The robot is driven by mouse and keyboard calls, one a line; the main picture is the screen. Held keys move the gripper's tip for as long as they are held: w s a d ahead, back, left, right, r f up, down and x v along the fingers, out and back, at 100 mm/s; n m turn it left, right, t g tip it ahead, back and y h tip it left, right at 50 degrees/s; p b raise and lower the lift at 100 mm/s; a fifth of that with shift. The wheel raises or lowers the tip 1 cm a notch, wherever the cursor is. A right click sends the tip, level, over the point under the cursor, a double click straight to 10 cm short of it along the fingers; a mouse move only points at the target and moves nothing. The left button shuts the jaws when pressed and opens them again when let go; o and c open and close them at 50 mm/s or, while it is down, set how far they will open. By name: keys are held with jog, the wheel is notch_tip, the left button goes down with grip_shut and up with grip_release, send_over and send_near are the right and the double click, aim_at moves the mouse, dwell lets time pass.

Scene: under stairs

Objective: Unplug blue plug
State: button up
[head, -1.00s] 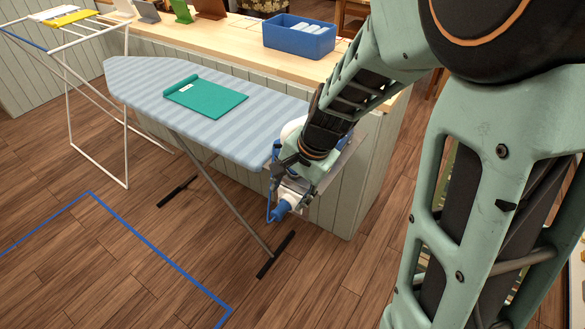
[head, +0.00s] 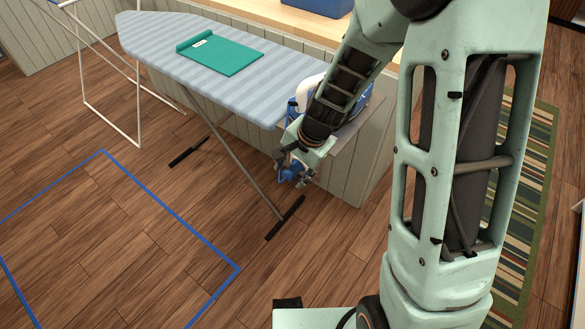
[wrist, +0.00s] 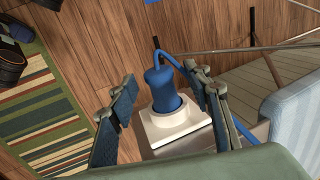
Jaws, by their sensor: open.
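My gripper (wrist: 160,96) is open, with one finger on each side of the plug. A gap shows between the left finger and the plug; the right finger is close to the cable, and I cannot tell whether they touch. In the head view my gripper (head: 291,168) is at the end of the ironing board, and part of the blue plug (head: 287,174) shows among the fingers. The socket is mostly hidden there.
The striped ironing board (head: 235,90) carries a green folder (head: 222,56). A white and blue iron (head: 305,91) is at its right end, partly behind my arm. A panelled counter (head: 372,165) stands behind. Blue tape (head: 170,200) marks clear wooden floor; a striped rug (head: 520,200) lies right.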

grip_shut()
dwell(0.5)
